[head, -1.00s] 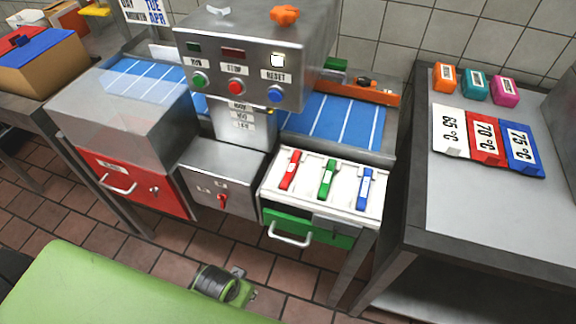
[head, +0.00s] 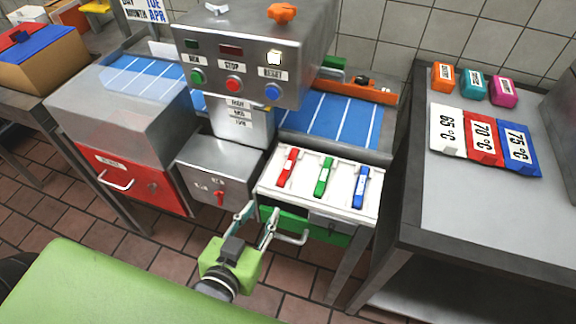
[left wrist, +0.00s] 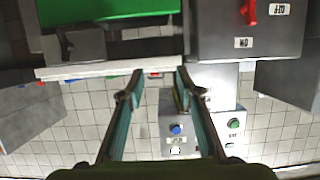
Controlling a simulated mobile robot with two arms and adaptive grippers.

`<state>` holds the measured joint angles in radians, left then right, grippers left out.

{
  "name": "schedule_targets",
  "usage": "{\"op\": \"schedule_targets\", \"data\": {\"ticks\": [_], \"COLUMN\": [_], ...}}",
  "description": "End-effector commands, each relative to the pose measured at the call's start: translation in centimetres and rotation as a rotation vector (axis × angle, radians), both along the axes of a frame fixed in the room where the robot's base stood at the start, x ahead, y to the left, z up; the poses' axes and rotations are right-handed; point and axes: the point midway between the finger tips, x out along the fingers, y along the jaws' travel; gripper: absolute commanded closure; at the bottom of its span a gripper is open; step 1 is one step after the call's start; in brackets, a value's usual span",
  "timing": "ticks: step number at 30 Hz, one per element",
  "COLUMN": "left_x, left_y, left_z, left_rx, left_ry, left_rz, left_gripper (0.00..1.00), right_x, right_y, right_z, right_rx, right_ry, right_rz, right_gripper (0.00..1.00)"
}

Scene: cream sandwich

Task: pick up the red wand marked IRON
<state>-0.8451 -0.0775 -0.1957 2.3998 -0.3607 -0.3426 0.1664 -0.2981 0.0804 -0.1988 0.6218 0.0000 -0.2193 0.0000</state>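A red wand (head: 288,167) lies in the left slot of a white tray (head: 268,186) on top of the green-drawer unit. A green wand (head: 323,177) and a blue wand (head: 360,188) lie to its right. Their labels are too small to read. My left gripper (head: 259,213) is open and empty, in front of the tray's left front corner, apart from the red wand. In the left wrist view its two fingers (left wrist: 160,78) stand apart, near the tray's white edge (left wrist: 100,69); the wands are mostly hidden there. My right gripper is not in view.
A green drawer (head: 285,222) with a metal handle is just below the tray. A grey box with a red switch (head: 220,197) stands to its left. A control panel (head: 247,65) with buttons rises behind. A side table (head: 470,205) at right holds temperature cards and small coloured blocks.

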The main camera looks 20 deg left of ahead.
Motion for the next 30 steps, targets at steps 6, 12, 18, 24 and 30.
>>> {"op": "schedule_targets", "data": {"ticks": [6, 12, 18, 24, 30], "left_x": [0.2, 2.7, 6.2, 8.2, 9.7], "left_y": [-1.1, -1.3, -1.3, -1.4, -1.5], "left_z": [2.7, 2.6, 1.9, 1.3, 1.2], "left_rx": [-0.011, -0.01, -0.008, -0.01, -0.009], "left_ry": [-0.131, -0.146, -0.144, -0.14, -0.141], "left_rz": [-0.015, -0.018, -0.017, -0.016, -0.017], "left_gripper": [0.68, 0.68, 0.68, 0.68, 0.68], "right_x": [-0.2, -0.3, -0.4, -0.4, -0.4], "right_y": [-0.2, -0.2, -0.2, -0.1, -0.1], "right_z": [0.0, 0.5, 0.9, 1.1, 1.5], "right_rx": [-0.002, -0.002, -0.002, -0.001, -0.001], "right_ry": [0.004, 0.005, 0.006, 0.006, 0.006], "right_rz": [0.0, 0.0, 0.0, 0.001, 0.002], "right_gripper": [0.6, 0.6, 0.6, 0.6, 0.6]}}
